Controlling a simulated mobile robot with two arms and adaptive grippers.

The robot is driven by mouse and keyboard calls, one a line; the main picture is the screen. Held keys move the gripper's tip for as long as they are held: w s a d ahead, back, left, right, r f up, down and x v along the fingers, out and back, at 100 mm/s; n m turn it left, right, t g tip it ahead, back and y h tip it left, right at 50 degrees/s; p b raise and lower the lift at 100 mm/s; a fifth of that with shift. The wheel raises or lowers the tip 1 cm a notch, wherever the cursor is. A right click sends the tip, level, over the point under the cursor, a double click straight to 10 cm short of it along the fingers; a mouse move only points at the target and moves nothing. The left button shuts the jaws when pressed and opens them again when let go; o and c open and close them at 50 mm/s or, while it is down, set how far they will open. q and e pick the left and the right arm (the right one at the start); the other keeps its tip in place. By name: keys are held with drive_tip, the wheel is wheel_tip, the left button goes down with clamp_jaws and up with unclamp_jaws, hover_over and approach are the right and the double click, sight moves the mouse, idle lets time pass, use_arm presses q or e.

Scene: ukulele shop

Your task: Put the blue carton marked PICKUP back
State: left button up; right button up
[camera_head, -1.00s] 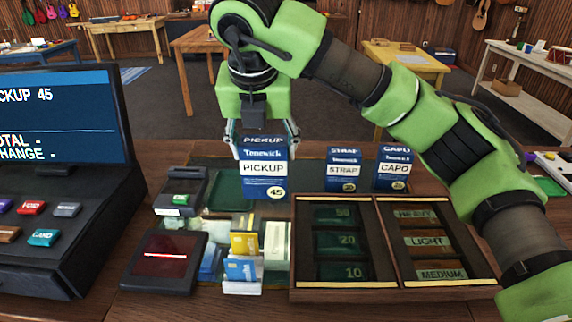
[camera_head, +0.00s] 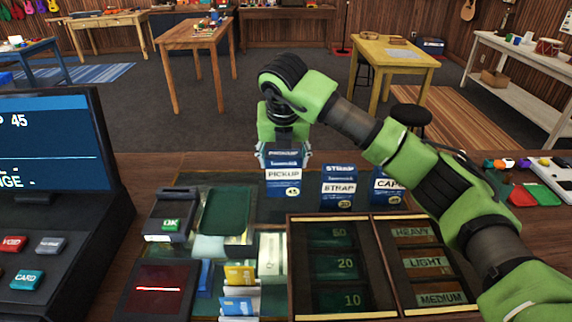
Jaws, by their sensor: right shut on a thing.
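The blue carton marked PICKUP (camera_head: 284,178) has a white label band and a yellowish 45 spot. My right gripper (camera_head: 284,150) is shut on its upper part from above and holds it upright. The carton is at the back of the counter, just left of the blue STRAP carton (camera_head: 339,187). A blue CAPO carton (camera_head: 386,186) stands further right, partly behind my arm. I cannot tell whether the PICKUP carton's base touches the dark green mat (camera_head: 240,177). My left gripper is not in view.
A wooden tray (camera_head: 290,262) with number and HEAVY, LIGHT, MEDIUM compartments lies in front of the cartons. A card terminal (camera_head: 170,215), a scanner pad (camera_head: 158,290) and a card holder (camera_head: 240,303) are left of it. The register (camera_head: 50,220) fills the left side.

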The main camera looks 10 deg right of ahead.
sight(286, 170)
drive_tip(key=shift+w+d+f, duration=0.15)
drive_tip(key=shift+f, duration=0.05)
drive_tip(key=shift+w+f, duration=0.15)
drive_tip(key=shift+f, duration=0.05)
drive_tip(key=f, duration=0.2)
drive_tip(key=f+p, duration=0.1)
drive_tip(key=shift+w+d+f, duration=0.2)
drive_tip(key=shift+d+f, duration=0.1)
drive_tip(key=shift+f, duration=0.1)
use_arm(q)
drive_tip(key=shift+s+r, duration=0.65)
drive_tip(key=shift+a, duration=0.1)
use_arm(e)
drive_tip(key=shift+f, duration=0.1)
drive_tip(key=o, duration=1.2)
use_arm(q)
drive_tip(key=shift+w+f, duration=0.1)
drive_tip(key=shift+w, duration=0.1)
